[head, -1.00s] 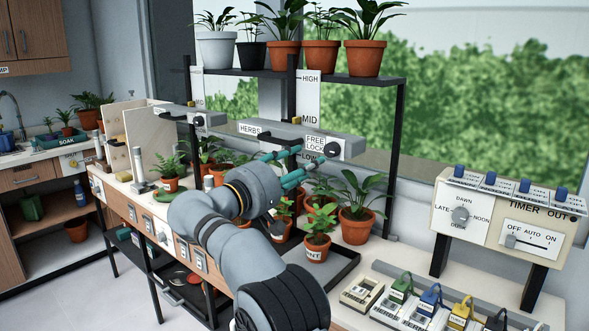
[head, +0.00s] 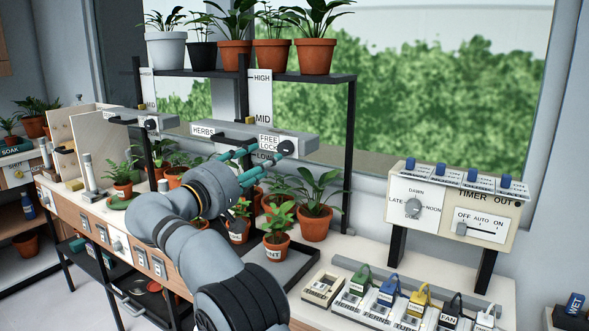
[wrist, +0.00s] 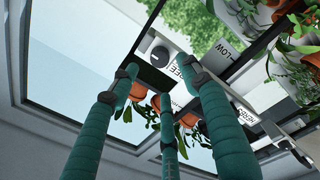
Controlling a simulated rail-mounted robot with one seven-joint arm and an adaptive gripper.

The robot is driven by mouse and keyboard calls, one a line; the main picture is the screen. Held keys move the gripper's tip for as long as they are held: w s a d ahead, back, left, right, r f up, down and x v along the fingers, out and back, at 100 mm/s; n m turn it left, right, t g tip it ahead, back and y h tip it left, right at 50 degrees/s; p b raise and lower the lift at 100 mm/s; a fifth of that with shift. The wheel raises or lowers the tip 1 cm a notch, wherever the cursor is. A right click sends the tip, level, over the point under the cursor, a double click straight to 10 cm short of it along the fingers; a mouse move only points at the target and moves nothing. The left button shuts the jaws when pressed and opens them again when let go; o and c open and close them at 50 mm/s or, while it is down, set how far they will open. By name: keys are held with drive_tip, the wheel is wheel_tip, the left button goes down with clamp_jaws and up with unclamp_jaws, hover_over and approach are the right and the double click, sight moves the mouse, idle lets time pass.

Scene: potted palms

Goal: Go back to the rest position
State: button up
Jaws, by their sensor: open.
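My gripper (head: 252,165) has teal fingers, spread apart with nothing between them. It is in front of the grey bar labelled HERBS and FREE/LOCK (head: 226,135), just below and left of the bar's dark round knob (head: 286,147). In the wrist view my gripper (wrist: 163,86) shows three separate fingers, with the knob (wrist: 159,54) beyond their tips. I cannot tell the exact gap between fingers and bar. My arm reaches up from the bottom of the head view and hides part of the bench.
Potted plants, among them a small one (head: 276,246) in a dark tray (head: 297,270), stand below and right of my gripper. More pots line the shelf (head: 315,77) above. A timer panel (head: 450,212) and coloured plugs (head: 388,290) are at the right.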

sight(282, 150)
drive_tip(key=x, duration=0.7)
drive_tip(key=shift+w+d, duration=0.15)
drive_tip(key=shift+w, duration=0.2)
drive_tip(key=shift+s, duration=0.1)
